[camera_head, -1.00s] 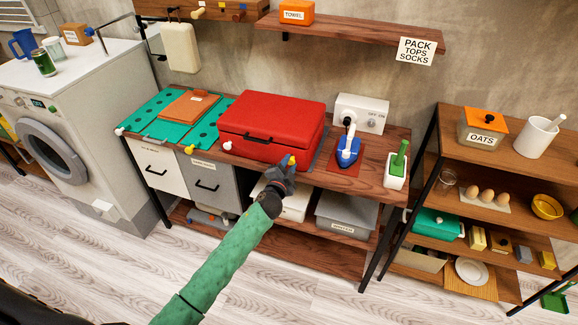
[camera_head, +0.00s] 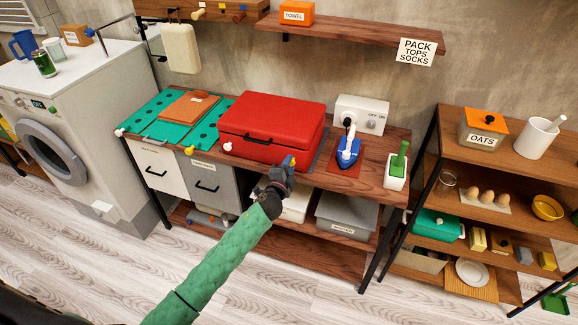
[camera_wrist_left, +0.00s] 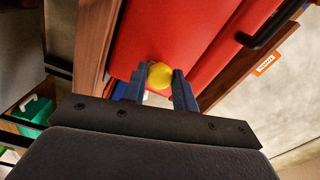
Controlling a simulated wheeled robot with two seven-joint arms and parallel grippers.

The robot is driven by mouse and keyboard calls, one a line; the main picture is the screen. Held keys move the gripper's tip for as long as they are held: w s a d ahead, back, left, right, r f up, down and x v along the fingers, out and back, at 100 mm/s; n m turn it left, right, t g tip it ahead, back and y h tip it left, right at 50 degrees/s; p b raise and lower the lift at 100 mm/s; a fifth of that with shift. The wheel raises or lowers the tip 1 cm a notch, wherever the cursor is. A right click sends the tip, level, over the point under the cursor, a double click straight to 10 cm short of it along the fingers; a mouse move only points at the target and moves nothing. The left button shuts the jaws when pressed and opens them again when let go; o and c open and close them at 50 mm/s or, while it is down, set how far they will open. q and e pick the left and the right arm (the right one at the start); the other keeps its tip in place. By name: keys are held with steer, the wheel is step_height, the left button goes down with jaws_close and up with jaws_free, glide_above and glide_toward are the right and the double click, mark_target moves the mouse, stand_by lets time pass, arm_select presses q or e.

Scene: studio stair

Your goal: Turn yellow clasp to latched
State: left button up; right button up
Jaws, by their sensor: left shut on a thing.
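The red case (camera_head: 270,125) stands closed on the wooden bench. Its yellow clasp (camera_wrist_left: 160,75) shows as a round yellow knob against the red front in the left wrist view. In the head view my left gripper (camera_head: 289,162) is at the case's front, near its right end, and mostly hides this clasp. In the left wrist view my left gripper (camera_wrist_left: 160,90) has one blue-grey finger on each side of the knob and is shut on it. The clasp's base is hidden, so I cannot tell how it is turned. My right gripper is not in view.
A second, pale knob (camera_head: 228,147) sits at the case's front left. A blue iron (camera_head: 348,150) and a white holder with a green handle (camera_head: 396,168) stand to the right. A teal perforated board (camera_head: 160,122) lies to the left. Open floor lies in front.

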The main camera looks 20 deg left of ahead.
arm_select(q)
steer(key=shift+f, duration=0.1)
steer(key=o, duration=0.7)
steer(key=shift+o, duration=1.4)
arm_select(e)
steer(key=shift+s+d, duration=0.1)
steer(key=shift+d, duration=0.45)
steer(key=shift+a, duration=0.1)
arm_select(q)
steer(key=s+b, duration=0.2)
steer(key=s, duration=0.5)
steer(key=shift+s+b, duration=0.35)
steer(key=shift+s, duration=0.05)
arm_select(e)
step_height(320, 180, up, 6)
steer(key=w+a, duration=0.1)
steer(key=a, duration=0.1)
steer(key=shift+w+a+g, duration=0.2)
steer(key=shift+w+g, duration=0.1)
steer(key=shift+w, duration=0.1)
arm_select(q)
steer(key=shift+a, duration=0.1)
